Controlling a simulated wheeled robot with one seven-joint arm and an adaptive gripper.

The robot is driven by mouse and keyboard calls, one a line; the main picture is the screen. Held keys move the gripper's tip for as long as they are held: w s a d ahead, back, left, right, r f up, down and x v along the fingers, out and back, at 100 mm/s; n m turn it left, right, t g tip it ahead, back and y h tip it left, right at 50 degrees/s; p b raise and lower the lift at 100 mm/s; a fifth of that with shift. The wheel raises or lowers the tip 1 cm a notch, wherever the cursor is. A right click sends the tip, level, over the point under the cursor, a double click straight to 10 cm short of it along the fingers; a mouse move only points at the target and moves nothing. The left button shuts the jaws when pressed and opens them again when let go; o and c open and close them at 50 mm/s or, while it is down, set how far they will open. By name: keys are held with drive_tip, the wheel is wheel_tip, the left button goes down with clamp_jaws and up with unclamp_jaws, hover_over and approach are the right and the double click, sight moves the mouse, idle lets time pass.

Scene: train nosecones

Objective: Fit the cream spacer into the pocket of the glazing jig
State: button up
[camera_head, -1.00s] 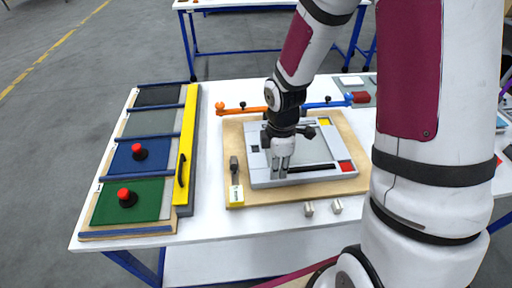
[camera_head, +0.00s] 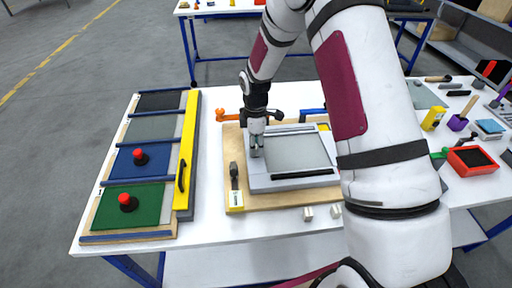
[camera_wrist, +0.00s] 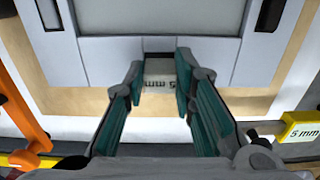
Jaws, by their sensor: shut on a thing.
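A dark pocket gap (camera_wrist: 158,55) shows just beyond the spacer, at the frame's edge. I cannot tell how deep the spacer is in it.
An orange clamp (camera_head: 230,115) is behind. Two small pale blocks (camera_head: 308,213) (camera_head: 336,210) lie in front. A rack of coloured panels (camera_head: 140,160) is left; tools and a red bin (camera_head: 473,160) are right.

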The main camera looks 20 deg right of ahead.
drive_tip(key=shift+f, duration=0.65)
clamp_jaws()
drive_tip(key=o, duration=0.8)
unclamp_jaws()
drive_tip(key=shift+o, duration=0.9)
